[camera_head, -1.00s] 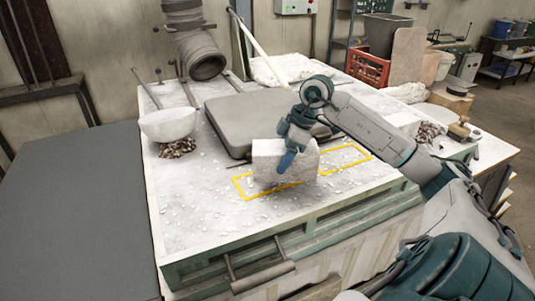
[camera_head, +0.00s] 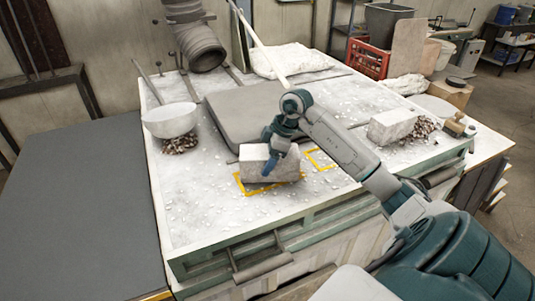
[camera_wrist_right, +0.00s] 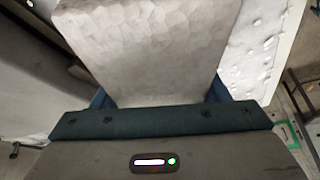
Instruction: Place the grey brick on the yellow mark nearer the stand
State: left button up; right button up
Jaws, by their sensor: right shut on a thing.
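The grey brick (camera_head: 257,169) is a pale rough block, held level at the left yellow mark (camera_head: 243,191). It covers much of that mark, whose left and front lines show. I cannot tell whether it touches the table. My right gripper (camera_head: 273,165) is shut on the brick from above. In the right wrist view the brick (camera_wrist_right: 150,45) fills the space between the fingers. The other yellow mark (camera_head: 312,161) lies to the right, partly behind my right arm. I cannot tell which thing is the stand. My left gripper is not in view.
A dark grey slab (camera_head: 232,122) lies just behind the brick. A second pale block (camera_head: 392,125) sits at the right beside brown lumps (camera_head: 421,129). A white bowl (camera_head: 170,120) stands at the left. The front left of the dusty table (camera_head: 205,220) is clear.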

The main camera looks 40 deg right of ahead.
jog(key=shift+f, duration=0.1)
jog(key=o, duration=1.6)
jog(key=shift+s, duration=0.1)
jog(key=shift+d+r+b, duration=0.2)
jog(key=shift+r+b, duration=0.35)
jog(key=shift+b, duration=0.05)
jog(key=b+v, duration=0.4)
jog(key=v, duration=0.5)
jog(key=shift+s+r, duration=0.1)
jog(key=shift+r, duration=0.2)
jog(key=shift+s+d+r+b, duration=0.1)
jog(key=shift+r+b, duration=0.05)
jog(key=shift+r, duration=0.2)
jog(key=shift+s+d+r+b, duration=0.1)
jog(key=shift+r+b, duration=0.05)
jog(key=shift+r, duration=0.15)
